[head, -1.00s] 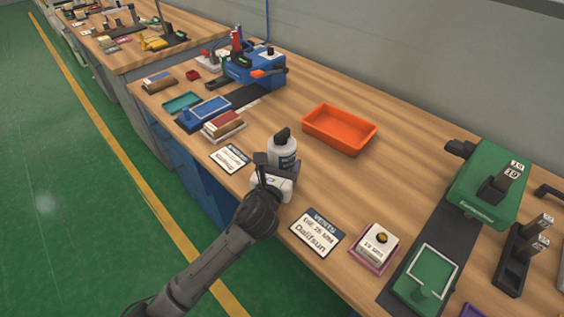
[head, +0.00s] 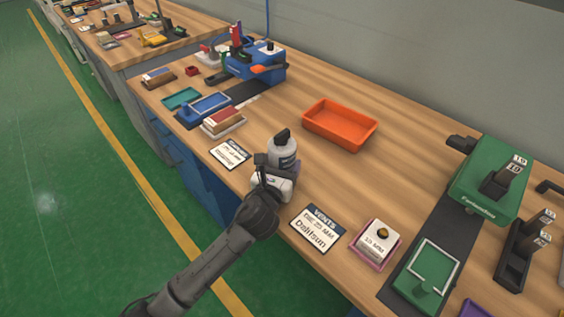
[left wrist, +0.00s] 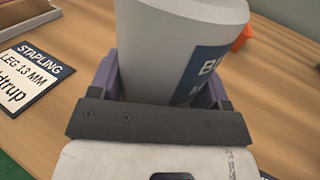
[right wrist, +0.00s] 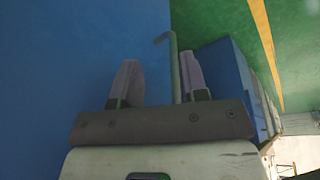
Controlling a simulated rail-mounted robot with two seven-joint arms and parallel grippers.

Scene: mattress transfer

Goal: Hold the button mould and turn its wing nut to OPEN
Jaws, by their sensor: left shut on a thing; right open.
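The button mould (head: 283,153) is a light grey cylinder with a dark blue label, standing upright near the table's front edge. Its dark wing nut (head: 282,135) is on top; I cannot read its setting. My left gripper (head: 279,166) is shut around the mould's lower part. In the left wrist view the mould (left wrist: 165,40) sits between the purple fingers of that gripper (left wrist: 162,82), its top cut off by the frame. My right gripper (right wrist: 161,80) is open, with no object held; the head view does not show it.
An orange tray (head: 340,127) stands behind the mould. Label cards (head: 317,231) lie along the front edge. A green press (head: 488,185) is at right, a blue one (head: 256,68) at far left. A blue surface (right wrist: 90,50) and a thin bent bar (right wrist: 174,65) lie beyond my right gripper.

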